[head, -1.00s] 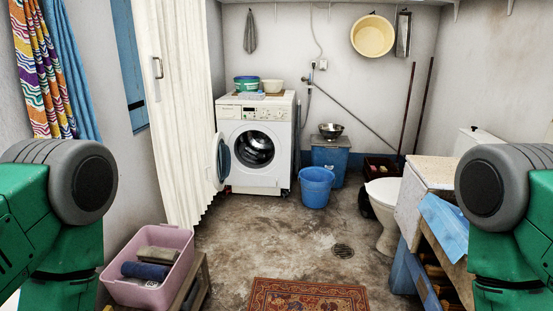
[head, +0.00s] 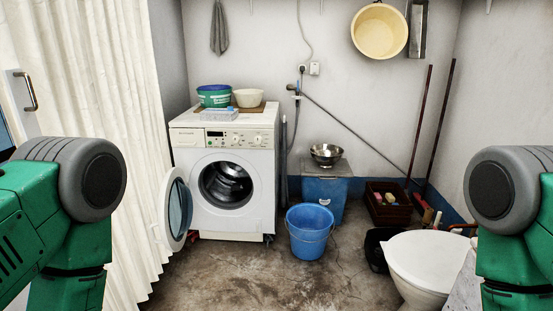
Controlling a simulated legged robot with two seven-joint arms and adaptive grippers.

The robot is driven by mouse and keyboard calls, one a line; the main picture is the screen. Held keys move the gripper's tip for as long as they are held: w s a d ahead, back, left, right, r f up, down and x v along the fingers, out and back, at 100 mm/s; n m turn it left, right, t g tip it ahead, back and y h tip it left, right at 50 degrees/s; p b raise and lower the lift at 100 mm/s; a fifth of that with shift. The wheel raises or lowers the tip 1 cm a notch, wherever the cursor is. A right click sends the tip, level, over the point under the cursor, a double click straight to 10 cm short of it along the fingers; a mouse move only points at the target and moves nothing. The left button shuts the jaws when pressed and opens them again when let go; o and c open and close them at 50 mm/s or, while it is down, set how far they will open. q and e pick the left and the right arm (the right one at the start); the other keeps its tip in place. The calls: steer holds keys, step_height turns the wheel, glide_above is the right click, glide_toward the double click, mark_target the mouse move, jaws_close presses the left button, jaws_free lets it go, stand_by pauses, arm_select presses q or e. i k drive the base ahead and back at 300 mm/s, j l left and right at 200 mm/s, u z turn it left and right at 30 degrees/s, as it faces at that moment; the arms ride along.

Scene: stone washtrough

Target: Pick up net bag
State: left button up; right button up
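I cannot make out a net bag in the head view. A grey cloth-like item (head: 220,29) hangs on the back wall above the washing machine; it is too small to tell what it is. The white washing machine (head: 227,180) stands at the back with its round door open to the left, and its drum looks dark inside. Parts of my two green arms show at the left and right edges. Neither gripper is in view.
A blue bucket (head: 309,236) stands on the floor right of the machine. Behind it, a metal bowl (head: 326,153) sits on a blue box (head: 325,198). A white toilet (head: 424,262) is at the lower right, a cream curtain (head: 90,120) at the left. The middle floor is clear.

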mark_target(229, 114)
steer(key=i+j, duration=0.15)
steer(key=i, duration=1.85)
steer(key=j+u, duration=0.05)
